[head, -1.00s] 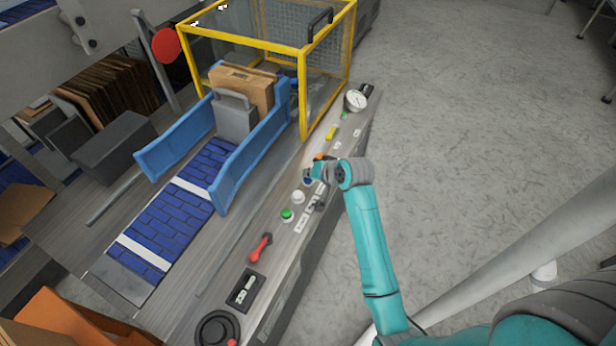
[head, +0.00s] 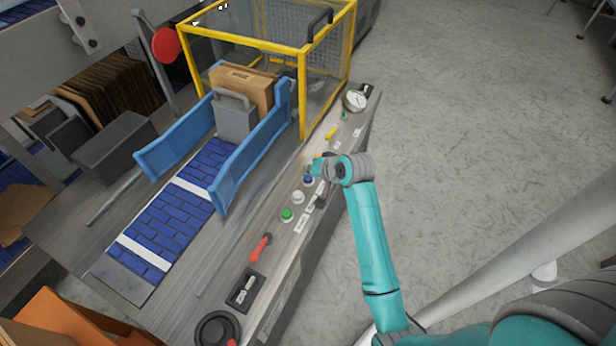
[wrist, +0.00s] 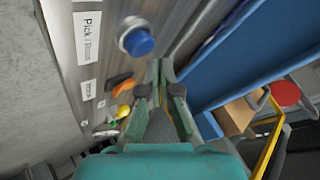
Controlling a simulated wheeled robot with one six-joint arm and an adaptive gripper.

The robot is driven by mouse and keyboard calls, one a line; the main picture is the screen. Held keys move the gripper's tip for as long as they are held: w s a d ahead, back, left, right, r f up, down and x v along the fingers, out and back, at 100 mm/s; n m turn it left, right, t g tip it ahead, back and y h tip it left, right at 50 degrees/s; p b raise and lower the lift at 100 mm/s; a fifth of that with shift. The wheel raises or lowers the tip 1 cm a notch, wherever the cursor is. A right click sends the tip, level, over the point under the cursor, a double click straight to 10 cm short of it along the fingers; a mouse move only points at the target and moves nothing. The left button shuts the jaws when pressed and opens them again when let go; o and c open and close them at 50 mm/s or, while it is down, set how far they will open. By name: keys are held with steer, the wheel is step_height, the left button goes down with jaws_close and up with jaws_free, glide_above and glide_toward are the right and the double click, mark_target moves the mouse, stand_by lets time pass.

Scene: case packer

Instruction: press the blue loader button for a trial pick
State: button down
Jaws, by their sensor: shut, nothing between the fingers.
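The blue button (head: 308,180) is on the sloping control panel, past the white and green buttons. In the wrist view the blue button (wrist: 138,42) is a round cap in a pale metal ring, standing proud of the panel. My gripper (head: 312,168) is close to the blue button, toward the yellow guard. In the wrist view my gripper (wrist: 161,66) is shut and empty, with its fingertips just beside the button's lower right edge in the picture. They appear apart from it, though depth is hard to judge. A white label reading "Pick / Place" (wrist: 88,38) is by the button.
The white button (head: 298,198), green button (head: 287,214) and red lever (head: 260,247) line the panel. A blue guide rail (head: 252,160) runs alongside. The yellow-framed guard (head: 303,95) stands beyond. Open floor lies to the right.

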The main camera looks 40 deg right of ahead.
mark_target(310, 178)
steer(key=shift+r, duration=2.55)
